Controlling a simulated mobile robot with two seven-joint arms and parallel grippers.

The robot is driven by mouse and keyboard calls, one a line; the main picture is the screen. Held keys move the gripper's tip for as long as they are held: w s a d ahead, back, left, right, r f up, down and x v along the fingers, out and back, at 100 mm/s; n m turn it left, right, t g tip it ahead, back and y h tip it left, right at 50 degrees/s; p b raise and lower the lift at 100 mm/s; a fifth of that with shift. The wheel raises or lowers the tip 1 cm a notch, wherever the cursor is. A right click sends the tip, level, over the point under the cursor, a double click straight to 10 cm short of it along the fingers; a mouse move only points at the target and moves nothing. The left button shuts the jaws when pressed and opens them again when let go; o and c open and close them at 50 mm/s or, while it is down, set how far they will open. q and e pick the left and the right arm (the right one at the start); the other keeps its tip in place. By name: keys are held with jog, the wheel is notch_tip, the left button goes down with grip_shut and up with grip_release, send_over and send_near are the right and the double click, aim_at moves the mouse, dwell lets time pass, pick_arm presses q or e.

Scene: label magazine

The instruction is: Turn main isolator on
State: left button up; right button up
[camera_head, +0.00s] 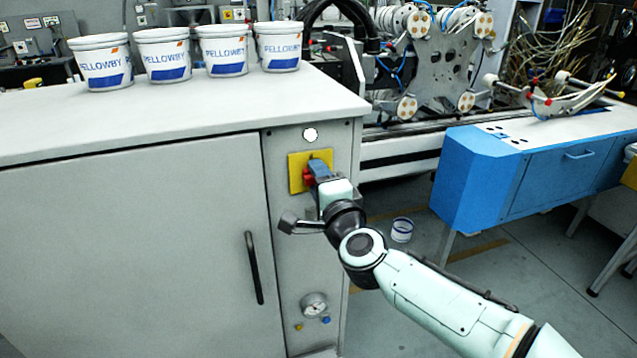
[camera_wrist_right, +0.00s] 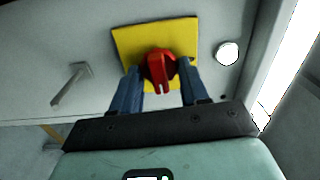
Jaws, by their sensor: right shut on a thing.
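The main isolator is a red rotary handle (camera_head: 308,177) on a yellow square plate (camera_head: 296,172), mounted on the narrow grey panel of the cabinet. In the right wrist view the red handle (camera_wrist_right: 160,68) sits between the two blue fingers, in front of the yellow plate (camera_wrist_right: 183,35). My right gripper (camera_head: 318,169) is at the plate, its fingers shut on the red handle. The fingers and wrist hide part of the handle in the head view. My left gripper is not in view.
A white round lamp (camera_head: 310,134) is above the plate, and a gauge (camera_head: 314,304) is low on the panel. A black door handle (camera_head: 253,268) stands out to the left. Several white buckets (camera_head: 167,54) stand on the cabinet top. A blue bench (camera_head: 480,170) is to the right.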

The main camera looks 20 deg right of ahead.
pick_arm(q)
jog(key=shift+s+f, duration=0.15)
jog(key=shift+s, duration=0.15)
pick_arm(e)
jog(key=shift+m, duration=0.3)
jog(key=o, duration=1)
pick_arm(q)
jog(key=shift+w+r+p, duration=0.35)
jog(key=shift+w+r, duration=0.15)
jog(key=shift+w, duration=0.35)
pick_arm(e)
jog(key=s, duration=1.3)
jog(key=shift+s+d, duration=0.2)
